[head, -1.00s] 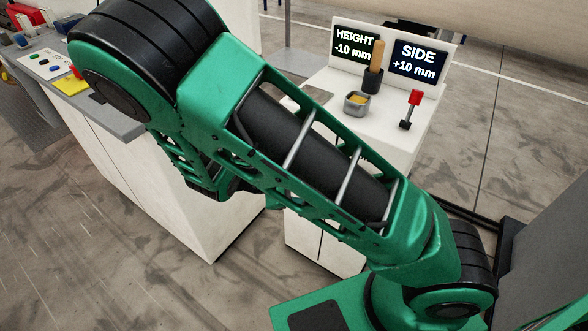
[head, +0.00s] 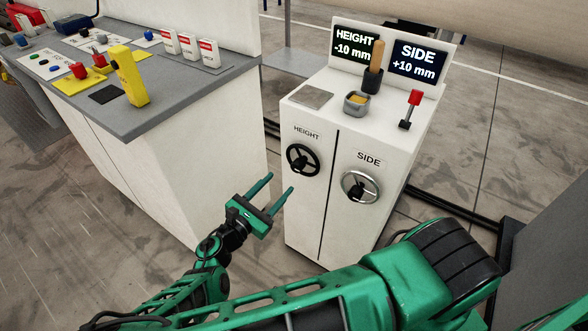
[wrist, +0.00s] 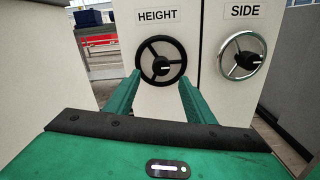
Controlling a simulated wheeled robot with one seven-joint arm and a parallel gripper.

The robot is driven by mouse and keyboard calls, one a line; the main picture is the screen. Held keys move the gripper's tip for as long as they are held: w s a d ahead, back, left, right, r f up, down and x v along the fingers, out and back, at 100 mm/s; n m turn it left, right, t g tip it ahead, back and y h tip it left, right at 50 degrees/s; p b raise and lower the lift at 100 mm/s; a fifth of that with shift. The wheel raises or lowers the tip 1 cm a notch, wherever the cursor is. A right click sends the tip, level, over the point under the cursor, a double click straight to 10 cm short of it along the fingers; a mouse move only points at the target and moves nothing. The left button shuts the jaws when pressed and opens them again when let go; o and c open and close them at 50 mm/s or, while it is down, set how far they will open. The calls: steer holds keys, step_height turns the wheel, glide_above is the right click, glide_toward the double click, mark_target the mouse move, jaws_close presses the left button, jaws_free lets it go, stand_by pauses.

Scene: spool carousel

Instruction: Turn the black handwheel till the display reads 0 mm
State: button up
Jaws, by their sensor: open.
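The black handwheel (head: 303,160) is on the front of the white cabinet, under the label HEIGHT. It also shows in the wrist view (wrist: 161,60), ahead of my fingers. The HEIGHT display (head: 356,44) reads -10 mm. My gripper (head: 276,187) is open and empty, a little in front of the cabinet, below and left of the black handwheel in the head view. In the wrist view its two fingers (wrist: 157,92) point toward the wheel's lower rim, one on each side, and look apart from it.
A silver handwheel (head: 360,187) labelled SIDE is right of the black one; its display (head: 418,61) reads +10 mm. The cabinet top (head: 340,118) holds a small grey bin, a wooden-handled tool and a red-knobbed lever (head: 411,108). A grey-topped bench (head: 190,88) stands left.

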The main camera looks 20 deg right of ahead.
mark_target(295, 168)
steer(key=x, duration=0.9)
steer(key=shift+d, duration=0.1)
steer(key=c, duration=1.1)
